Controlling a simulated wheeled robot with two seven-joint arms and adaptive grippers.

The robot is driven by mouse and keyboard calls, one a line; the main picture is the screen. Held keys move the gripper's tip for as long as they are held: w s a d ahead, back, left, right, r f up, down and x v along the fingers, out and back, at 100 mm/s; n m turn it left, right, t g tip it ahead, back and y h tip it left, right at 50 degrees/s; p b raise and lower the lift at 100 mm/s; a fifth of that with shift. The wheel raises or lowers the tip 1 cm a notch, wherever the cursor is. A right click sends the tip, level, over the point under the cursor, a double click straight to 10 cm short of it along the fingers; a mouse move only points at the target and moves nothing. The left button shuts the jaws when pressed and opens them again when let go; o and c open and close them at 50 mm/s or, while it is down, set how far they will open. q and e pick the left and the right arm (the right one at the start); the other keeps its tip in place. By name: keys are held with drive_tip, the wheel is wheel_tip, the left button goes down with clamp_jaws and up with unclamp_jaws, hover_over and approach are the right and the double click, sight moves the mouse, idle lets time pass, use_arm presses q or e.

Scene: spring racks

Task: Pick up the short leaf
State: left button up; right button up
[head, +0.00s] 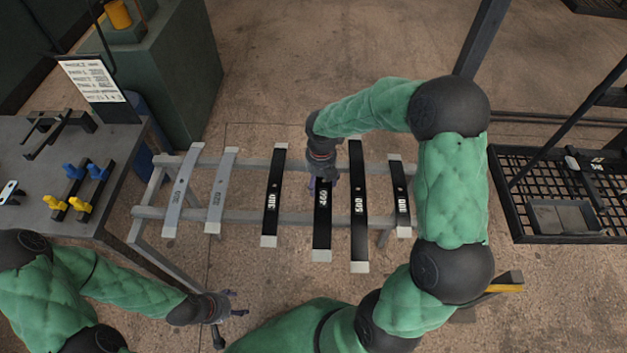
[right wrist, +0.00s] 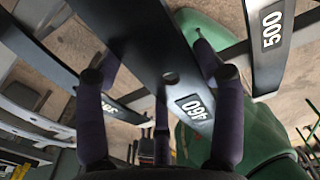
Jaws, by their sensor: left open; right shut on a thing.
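Several leaves lie side by side across the grey rack (head: 240,216). My right gripper (head: 322,182) is over the black leaf marked 460 (head: 322,228), and its arm hides that leaf's far end. In the right wrist view, the fingers stand on both sides of this leaf (right wrist: 150,45) and are shut on it near its hole. Whether it is off the rack I cannot tell. The rightmost black leaf (head: 399,185) looks the shortest; its label is hard to read. My left gripper (head: 232,303) is open and empty, low at the left.
A black leaf marked 500 (head: 358,180) lies close to the right of the held one, and another black leaf (head: 273,190) to its left. Two grey leaves (head: 182,190) (head: 221,190) lie further left. A workbench (head: 30,165) stands left, a black mesh table (head: 510,205) right.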

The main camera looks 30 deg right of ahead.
sight(329, 184)
drive_tip(key=r, duration=0.1)
drive_tip(key=s+d+r+p, duration=0.1)
drive_tip(key=s+r, duration=0.1)
drive_tip(key=r, duration=0.1)
drive_tip(key=shift+s+d, duration=0.15)
drive_tip(key=shift+d, duration=0.1)
drive_tip(key=s+d+r+p, duration=0.2)
drive_tip(key=s+d+r, duration=0.1)
drive_tip(key=s, duration=0.4)
drive_tip(key=shift+s+d, duration=0.3)
drive_tip(key=shift+d, duration=0.25)
drive_tip(key=shift+r, duration=0.1)
drive_tip(key=shift+o, duration=1.3)
drive_tip(key=c, duration=0.4)
drive_tip(key=shift+w, duration=0.1)
drive_tip(key=shift+c, duration=0.3)
